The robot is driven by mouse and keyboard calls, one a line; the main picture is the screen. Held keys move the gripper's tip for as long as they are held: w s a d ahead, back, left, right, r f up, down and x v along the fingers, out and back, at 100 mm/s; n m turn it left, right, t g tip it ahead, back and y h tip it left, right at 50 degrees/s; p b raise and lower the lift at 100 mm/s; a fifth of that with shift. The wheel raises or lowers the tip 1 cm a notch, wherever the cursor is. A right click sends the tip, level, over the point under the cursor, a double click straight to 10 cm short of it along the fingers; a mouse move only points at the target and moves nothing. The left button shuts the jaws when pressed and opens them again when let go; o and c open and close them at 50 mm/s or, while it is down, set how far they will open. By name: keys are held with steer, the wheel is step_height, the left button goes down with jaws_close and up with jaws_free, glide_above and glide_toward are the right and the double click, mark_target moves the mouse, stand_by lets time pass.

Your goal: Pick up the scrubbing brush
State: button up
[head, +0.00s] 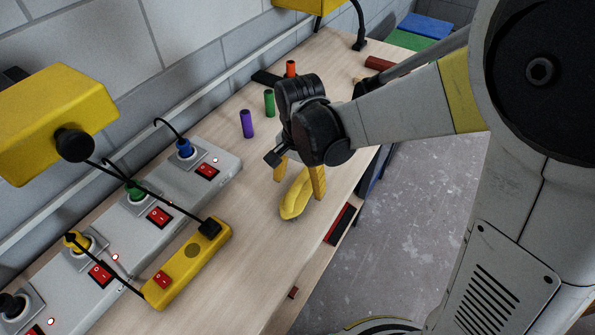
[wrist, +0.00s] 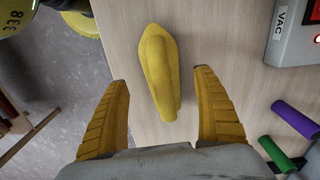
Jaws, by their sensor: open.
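The scrubbing brush appears to be the yellow, elongated item with a raised handle (head: 294,197) on the wooden bench, near its front edge. In the wrist view the brush (wrist: 158,72) lies between and ahead of the fingers, with its near end closest to my gripper. My gripper (head: 299,181) is open above it, one yellow finger on each side. In the wrist view the gripper's fingertips (wrist: 160,75) stand apart with gaps to the brush on both sides. The brush's bristles cannot be made out. In the head view my gripper hides the brush's far end.
A grey socket panel (head: 130,225) with red switches runs along the wall side. A yellow switch box (head: 190,265) lies on the bench left of the brush. Bare wood surrounds the brush.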

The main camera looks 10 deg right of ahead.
steer(key=f, duration=0.1)
steer(key=f+b, duration=0.1)
steer(key=f, duration=0.1)
steer(key=f+b, duration=0.1)
steer(key=f, duration=0.1)
steer(key=shift+w+f, duration=0.25)
steer(key=shift+w, duration=0.05)
steer(key=shift+r, duration=0.1)
steer(key=c, duration=1.4)
